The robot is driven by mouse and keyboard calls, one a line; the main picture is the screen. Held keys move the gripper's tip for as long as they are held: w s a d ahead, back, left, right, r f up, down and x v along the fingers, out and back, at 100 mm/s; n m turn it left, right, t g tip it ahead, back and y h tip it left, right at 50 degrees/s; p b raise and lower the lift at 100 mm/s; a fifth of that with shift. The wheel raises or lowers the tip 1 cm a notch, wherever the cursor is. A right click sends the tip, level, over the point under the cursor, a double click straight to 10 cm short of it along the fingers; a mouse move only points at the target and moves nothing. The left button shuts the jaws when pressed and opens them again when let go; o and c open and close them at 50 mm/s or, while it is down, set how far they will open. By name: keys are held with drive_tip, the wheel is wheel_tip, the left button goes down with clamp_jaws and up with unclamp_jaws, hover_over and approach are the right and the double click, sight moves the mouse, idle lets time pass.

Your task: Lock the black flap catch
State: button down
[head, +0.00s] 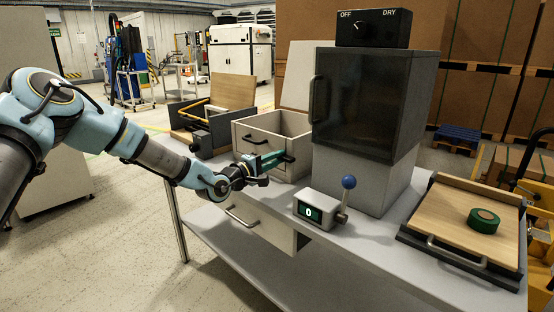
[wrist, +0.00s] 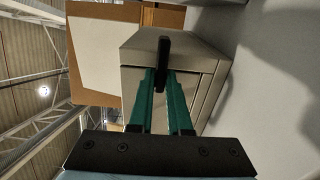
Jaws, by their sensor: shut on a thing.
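A light grey open-topped box (head: 272,128) stands on the bench with a dark bar handle (head: 256,139) on its front. My gripper (head: 284,158) has green fingers and is at this box's front. In the wrist view, my gripper (wrist: 161,80) is shut on a black bar (wrist: 162,58) at the grey box's front (wrist: 190,90). The fingers lie on either side of the bar. I cannot tell for sure whether this bar is the black flap catch. Another dark block (head: 202,143) sits on the wood-lidded unit (head: 228,92) to the left.
A grey cabinet with a dark door (head: 362,105) stands right of the box. A counter with a blue-knobbed lever (head: 320,210) sits in front of it. A wooden tray (head: 450,215) with a green roll (head: 484,220) is at the right. A drawer (head: 258,222) hangs below the bench.

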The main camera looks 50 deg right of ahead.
drive_tip(key=c, duration=0.9)
unclamp_jaws()
drive_tip(key=shift+o, duration=0.2)
drive_tip(key=shift+a, duration=0.15)
drive_tip(key=a+b, duration=0.1)
drive_tip(key=a, duration=0.9)
drive_tip(key=shift+w+a+b, duration=0.3)
drive_tip(key=shift+w, duration=0.05)
